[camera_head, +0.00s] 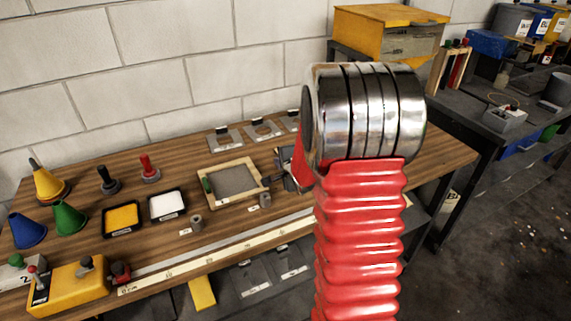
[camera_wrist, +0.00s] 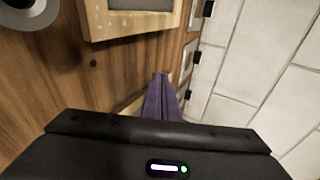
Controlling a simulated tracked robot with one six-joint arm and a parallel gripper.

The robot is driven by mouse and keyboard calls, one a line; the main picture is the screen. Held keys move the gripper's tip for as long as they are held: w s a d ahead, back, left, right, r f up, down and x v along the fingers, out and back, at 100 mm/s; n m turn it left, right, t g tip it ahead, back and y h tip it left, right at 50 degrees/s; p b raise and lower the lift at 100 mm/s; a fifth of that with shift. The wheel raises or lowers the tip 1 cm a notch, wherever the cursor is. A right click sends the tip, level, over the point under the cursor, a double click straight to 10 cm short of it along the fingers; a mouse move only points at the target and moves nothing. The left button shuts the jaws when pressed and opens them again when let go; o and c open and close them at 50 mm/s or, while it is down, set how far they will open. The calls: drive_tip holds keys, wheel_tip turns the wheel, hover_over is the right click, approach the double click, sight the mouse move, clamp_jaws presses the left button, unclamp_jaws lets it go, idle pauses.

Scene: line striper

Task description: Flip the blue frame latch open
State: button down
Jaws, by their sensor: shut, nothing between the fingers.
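A wooden frame (camera_head: 249,164) with a grey mesh panel lies on the workbench, left of my arm in the head view. A green piece (camera_head: 207,185) sits at its left side. I cannot make out a blue latch in either view; my arm hides part of the bench to the right of the frame. The wooden frame's edge (camera_wrist: 130,30) also shows at the top of the wrist view. My gripper (camera_wrist: 160,78) is shut and empty, its purple fingers together over the bench, apart from the frame in the picture.
Plates with dark blocks (camera_head: 263,128) lie along the wall behind the frame. Yellow (camera_head: 122,218) and white (camera_head: 167,206) trays, cones and a yellow control box (camera_head: 70,289) stand to the left. A long pale ruler strip (camera_head: 215,255) runs along the front.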

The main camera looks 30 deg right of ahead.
drive_tip(key=shift+w+a+f, duration=0.1)
drive_tip(key=shift+w, duration=0.45)
drive_tip(key=shift+w+d, duration=0.2)
drive_tip(key=shift+w, duration=0.05)
drive_tip(key=shift+w+a, duration=0.3)
drive_tip(key=shift+w, duration=0.1)
drive_tip(key=shift+s+d, duration=0.15)
idle(0.8)
drive_tip(key=shift+s+d, duration=0.4)
drive_tip(key=shift+d, duration=0.3)
drive_tip(key=shift+a, duration=0.1)
